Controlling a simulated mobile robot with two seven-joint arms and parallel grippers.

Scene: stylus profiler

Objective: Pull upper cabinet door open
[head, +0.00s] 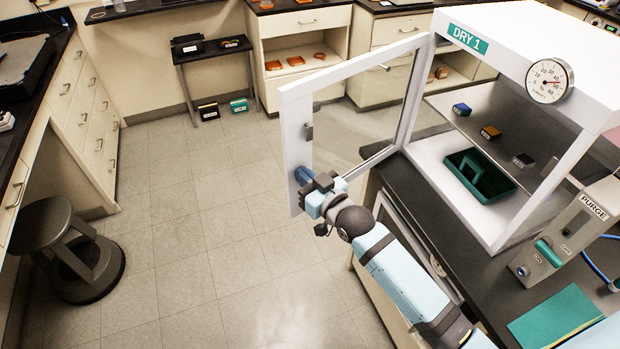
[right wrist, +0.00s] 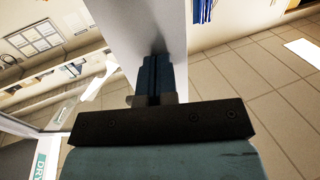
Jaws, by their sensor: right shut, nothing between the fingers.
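The white cabinet labelled DRY 1 (head: 465,40) stands on the right in the head view. Its white-framed glass door (head: 296,110) stands wide open, swung out to the left over the floor. A small dark latch (head: 309,131) sits on the door's free-side frame. My right gripper (head: 303,175) is shut and empty, with its blue fingers at the lower part of that frame. In the right wrist view the shut fingers (right wrist: 156,75) lie against or very close to the door frame (right wrist: 150,25); contact is not clear. My left gripper is not in view.
Inside the cabinet are small boxes on a shelf and a green tray (head: 480,190). A PURGE switch box (head: 565,235) stands on the dark bench (head: 450,235) at right. A dark stool (head: 75,255) stands at left. The tiled floor (head: 200,230) between is clear.

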